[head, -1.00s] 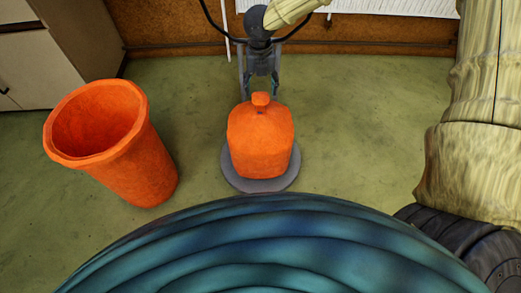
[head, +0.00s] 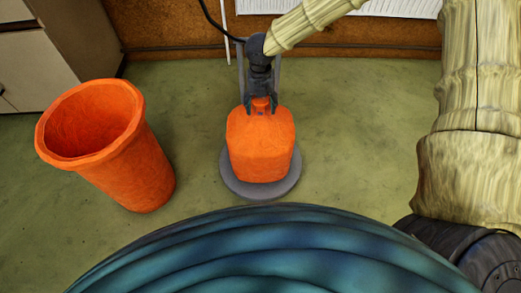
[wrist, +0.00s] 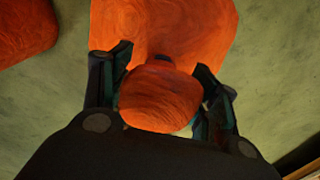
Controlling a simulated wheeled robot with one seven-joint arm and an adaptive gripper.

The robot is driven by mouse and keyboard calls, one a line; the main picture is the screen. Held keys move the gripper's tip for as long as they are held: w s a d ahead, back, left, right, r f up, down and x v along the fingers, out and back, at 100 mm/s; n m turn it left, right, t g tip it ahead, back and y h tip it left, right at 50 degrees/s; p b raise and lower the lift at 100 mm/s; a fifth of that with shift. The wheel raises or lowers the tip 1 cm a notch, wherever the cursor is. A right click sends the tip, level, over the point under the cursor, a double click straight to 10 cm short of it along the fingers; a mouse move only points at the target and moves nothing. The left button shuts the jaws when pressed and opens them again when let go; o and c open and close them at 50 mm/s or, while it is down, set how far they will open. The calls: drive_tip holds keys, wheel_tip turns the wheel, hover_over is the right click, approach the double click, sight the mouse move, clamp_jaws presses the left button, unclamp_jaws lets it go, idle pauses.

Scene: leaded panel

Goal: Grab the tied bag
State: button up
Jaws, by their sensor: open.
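The tied bag (head: 261,146) is orange with a knotted top and stands upright on a round grey base (head: 232,187). My gripper (head: 260,103) is at the bag's top in the head view, its fingers on either side of the knot. In the wrist view the knot (wrist: 160,96) sits between the two open fingers of my gripper (wrist: 160,88), with the bag's body (wrist: 190,30) beyond it. A gap shows beside the right finger; whether the left finger touches the knot I cannot tell.
An orange open bin (head: 115,150) stands on the green floor to the left of the bag. A cabinet (head: 60,50) is at the back left, and a brown wall with a white radiator (head: 385,8) runs behind. The floor right of the bag is clear.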

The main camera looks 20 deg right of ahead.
drive_tip(key=shift+f, duration=0.8)
clamp_jaws()
drive_tip(key=shift+r, duration=0.1)
drive_tip(key=shift+r, duration=0.1)
